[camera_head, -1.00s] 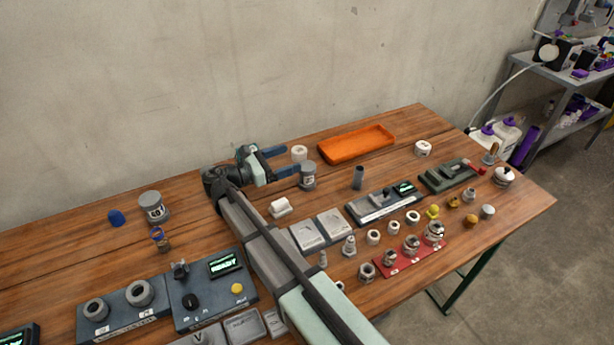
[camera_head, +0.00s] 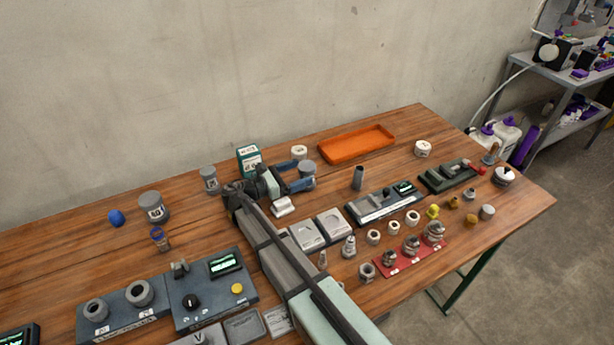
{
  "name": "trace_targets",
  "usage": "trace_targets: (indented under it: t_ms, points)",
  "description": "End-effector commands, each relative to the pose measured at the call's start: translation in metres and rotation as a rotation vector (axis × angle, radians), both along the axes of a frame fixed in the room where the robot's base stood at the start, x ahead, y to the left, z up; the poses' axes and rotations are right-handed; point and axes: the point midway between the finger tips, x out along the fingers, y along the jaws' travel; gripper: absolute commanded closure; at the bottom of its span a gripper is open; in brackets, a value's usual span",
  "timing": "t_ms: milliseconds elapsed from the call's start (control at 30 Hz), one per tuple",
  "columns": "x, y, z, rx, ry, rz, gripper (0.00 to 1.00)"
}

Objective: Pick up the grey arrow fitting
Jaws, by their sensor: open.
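My gripper (camera_head: 304,175) is open, low over the table's middle back, with its two blue fingers pointing right. A grey jar-like piece with a pale label (camera_head: 308,168) stands at the fingertips, partly hidden by them; I cannot tell whether the fingers are around it or only beside it. No arrow mark is readable at this size, so I cannot tell which piece is the grey arrow fitting. Small grey fittings stand right of my arm, among them a stepped one (camera_head: 349,246) and a hex nut (camera_head: 366,272).
An orange tray (camera_head: 357,143) lies behind. A white ring (camera_head: 299,152) and a green-and-white box (camera_head: 249,159) stand near my gripper. A white block (camera_head: 282,207) lies in front of it. A red rack (camera_head: 412,257) holds grey fittings.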

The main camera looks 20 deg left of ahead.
Motion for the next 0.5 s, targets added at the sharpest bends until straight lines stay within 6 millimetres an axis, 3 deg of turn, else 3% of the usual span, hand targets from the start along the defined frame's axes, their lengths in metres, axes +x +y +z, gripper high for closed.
trace_targets:
  t_ms: [233,500]
  points:
    - [0.023,-0.023,0.0,-0.001,-0.001,-0.003,0.11]
    - [0.028,-0.027,0.0,-0.001,-0.001,0.0,0.11]
